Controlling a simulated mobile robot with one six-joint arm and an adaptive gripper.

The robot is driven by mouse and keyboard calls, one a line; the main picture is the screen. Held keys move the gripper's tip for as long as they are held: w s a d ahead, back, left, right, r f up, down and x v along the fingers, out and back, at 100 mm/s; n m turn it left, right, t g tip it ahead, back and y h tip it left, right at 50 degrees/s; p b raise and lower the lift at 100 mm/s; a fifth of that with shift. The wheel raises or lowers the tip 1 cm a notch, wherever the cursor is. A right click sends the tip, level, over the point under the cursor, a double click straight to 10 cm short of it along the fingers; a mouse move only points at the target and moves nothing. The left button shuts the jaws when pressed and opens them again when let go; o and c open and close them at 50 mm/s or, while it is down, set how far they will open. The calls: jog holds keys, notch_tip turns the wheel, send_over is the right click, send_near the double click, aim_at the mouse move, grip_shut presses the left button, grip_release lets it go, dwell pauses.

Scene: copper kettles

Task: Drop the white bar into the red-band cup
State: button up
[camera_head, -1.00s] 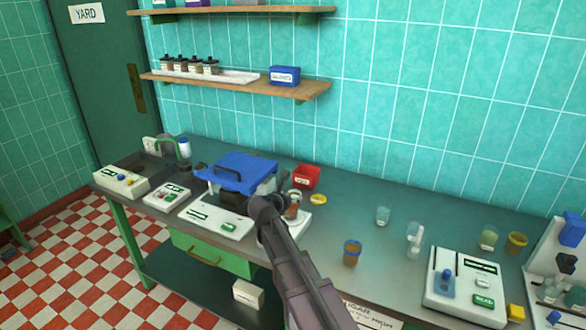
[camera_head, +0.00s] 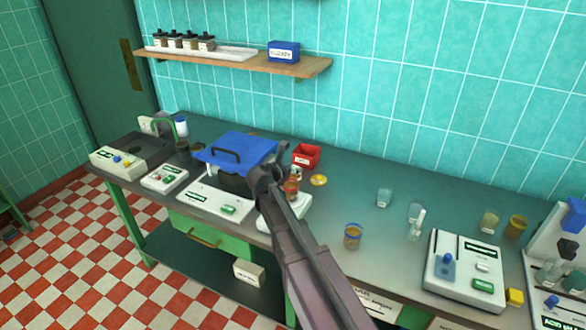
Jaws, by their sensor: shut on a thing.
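My gripper (camera_head: 284,168) is at the far end of my dark arm, above and beside a white scale-like device on the bench. It is shut, and a small pale thing, seemingly the white bar (camera_head: 296,172), shows at its fingers. The arm hides much of the fingers. Just below is a small cup with amber-brown contents and a reddish look, seemingly the red-band cup (camera_head: 291,188), standing on the white device (camera_head: 297,211). I cannot tell whether the bar touches the cup.
A blue-lidded machine (camera_head: 237,150) stands close left of my gripper, and a red bin (camera_head: 306,156) behind it. A blue-rimmed cup (camera_head: 352,236) and clear glasses (camera_head: 385,197) stand to the right. A white device (camera_head: 465,272) is further right. Bench between them is clear.

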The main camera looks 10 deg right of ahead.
aim_at(291, 190)
jog(key=shift+f+b, duration=2.7)
jog(key=shift+f, duration=0.15)
jog(key=o, duration=0.8)
jog(key=shift+s, duration=0.1)
